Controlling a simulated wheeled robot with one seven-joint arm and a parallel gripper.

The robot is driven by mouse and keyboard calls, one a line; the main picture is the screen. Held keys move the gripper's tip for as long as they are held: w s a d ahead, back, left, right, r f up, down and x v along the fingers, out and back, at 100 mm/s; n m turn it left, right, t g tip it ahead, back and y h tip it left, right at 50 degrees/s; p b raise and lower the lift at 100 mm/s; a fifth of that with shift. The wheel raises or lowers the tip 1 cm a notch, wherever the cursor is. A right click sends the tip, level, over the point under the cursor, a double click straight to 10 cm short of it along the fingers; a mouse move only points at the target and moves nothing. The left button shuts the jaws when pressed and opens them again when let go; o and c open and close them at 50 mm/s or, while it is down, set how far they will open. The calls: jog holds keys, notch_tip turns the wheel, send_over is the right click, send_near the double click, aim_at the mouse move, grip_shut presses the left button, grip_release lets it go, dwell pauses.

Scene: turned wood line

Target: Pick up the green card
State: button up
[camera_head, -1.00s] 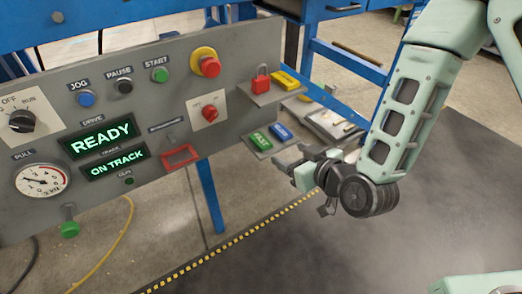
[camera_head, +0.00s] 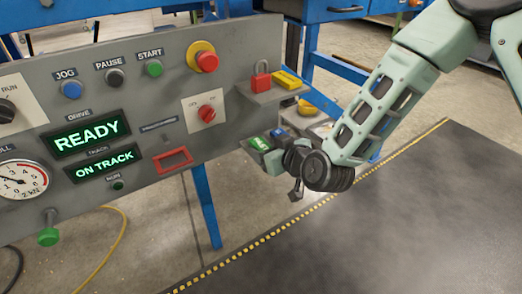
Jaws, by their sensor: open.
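The green card (camera_head: 260,143) lies on a small grey shelf at the lower right of the control panel. Its right part is close to my gripper in the picture. The blue card (camera_head: 279,133) lies just to its right, partly hidden by my gripper. My gripper (camera_head: 272,160) is at the front of this shelf, with its fingers pointing left toward the panel. It is open, and I see nothing held in it. Whether a finger touches the green card cannot be told from this angle.
The grey control panel (camera_head: 130,200) fills the left, with buttons, lit displays and a red-framed slot (camera_head: 173,160). An upper shelf holds a red padlock (camera_head: 261,80) and a yellow card (camera_head: 287,79). The dark mat (camera_head: 400,230) at right is clear.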

jog(key=shift+w+a+f, duration=0.15)
jog(key=shift+w+a, duration=0.05)
jog(key=shift+w, duration=0.1)
jog(key=c, duration=1.1)
jog(key=shift+o, duration=0.2)
